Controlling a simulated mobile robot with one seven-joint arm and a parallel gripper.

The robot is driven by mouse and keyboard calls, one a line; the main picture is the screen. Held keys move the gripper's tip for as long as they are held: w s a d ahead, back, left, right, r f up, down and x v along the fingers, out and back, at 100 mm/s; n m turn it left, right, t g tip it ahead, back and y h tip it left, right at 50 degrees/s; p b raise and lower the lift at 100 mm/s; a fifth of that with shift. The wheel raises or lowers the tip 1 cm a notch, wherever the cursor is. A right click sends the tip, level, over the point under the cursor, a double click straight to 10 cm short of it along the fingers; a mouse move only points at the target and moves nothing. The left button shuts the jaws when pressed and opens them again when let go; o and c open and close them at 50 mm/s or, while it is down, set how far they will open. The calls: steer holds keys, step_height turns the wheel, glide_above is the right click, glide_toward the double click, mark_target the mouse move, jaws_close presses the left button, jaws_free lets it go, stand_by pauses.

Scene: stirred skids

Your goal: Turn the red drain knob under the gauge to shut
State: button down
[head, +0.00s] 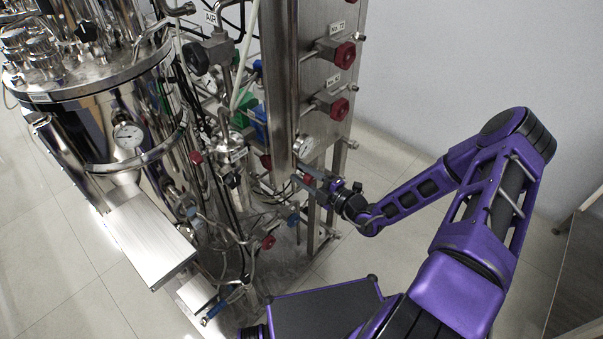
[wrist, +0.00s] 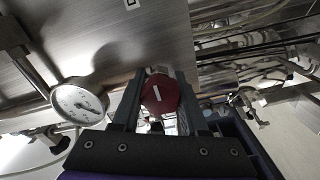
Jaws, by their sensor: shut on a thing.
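The red drain knob (wrist: 160,95) sits between my gripper's two fingers in the wrist view, with a pale line on its face. My gripper (wrist: 158,100) is shut on it, one finger on each side. The round white gauge (wrist: 78,101) is to the left of the knob in the wrist view. In the head view the gauge (head: 303,146) is just above my gripper (head: 312,181), and a bit of the red knob (head: 308,179) shows at the fingers.
Larger red knobs (head: 339,108) stick out from the steel panel (head: 312,85) above. A red valve handle (head: 268,242) and thin pipes are below left. A steel tank (head: 110,120) stands at the left. Floor to the right of the skid is open.

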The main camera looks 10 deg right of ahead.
steer(key=shift+c, duration=2.2)
jaws_free()
steer(key=shift+d, duration=0.1)
steer(key=v, duration=1.7)
steer(key=shift+s, duration=0.15)
